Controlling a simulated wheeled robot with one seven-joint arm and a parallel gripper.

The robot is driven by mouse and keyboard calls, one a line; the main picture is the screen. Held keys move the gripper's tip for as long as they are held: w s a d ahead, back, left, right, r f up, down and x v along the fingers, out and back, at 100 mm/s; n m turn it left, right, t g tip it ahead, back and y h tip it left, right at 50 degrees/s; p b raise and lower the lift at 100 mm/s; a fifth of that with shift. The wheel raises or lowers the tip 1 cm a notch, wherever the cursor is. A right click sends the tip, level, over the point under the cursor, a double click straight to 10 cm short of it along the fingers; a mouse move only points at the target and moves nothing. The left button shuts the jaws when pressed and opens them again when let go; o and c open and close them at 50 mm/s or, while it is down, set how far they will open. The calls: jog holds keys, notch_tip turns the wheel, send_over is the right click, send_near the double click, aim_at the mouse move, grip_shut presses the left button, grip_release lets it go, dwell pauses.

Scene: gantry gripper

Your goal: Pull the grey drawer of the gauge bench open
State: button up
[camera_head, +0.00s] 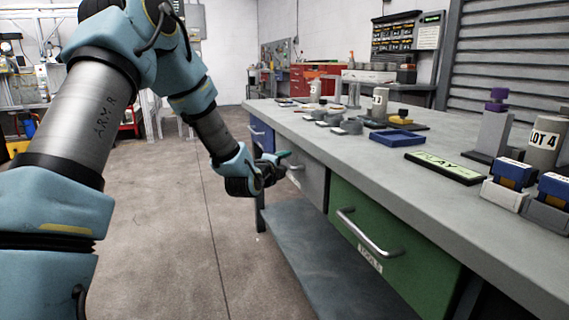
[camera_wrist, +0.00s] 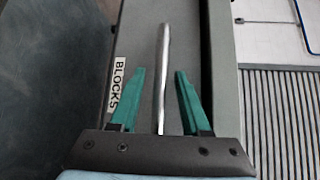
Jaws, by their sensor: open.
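The grey drawer (camera_head: 313,183) sits in the bench front between a blue and a green drawer, and its front looks flush with the bench. Its metal bar handle (camera_head: 296,168) is partly hidden by my gripper (camera_head: 283,160) in the head view. In the wrist view the drawer front (camera_wrist: 190,35) carries a "BLOCKS" label (camera_wrist: 118,85). There the handle (camera_wrist: 163,50) runs between the two green fingers of my gripper (camera_wrist: 160,71), with a gap on each side. My gripper is open; I cannot tell how deep the handle sits between the fingers.
The green drawer (camera_head: 385,245) with its own handle is nearer, and the blue drawer (camera_head: 261,135) is farther. The grey bench top (camera_head: 455,138) holds a blue tray (camera_head: 398,139), a "PLAY" sign (camera_head: 445,167) and several blocks. The floor (camera_head: 180,220) left of the bench is clear.

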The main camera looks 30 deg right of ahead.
jog(key=shift+c, duration=0.4)
grip_shut()
dwell(0.9)
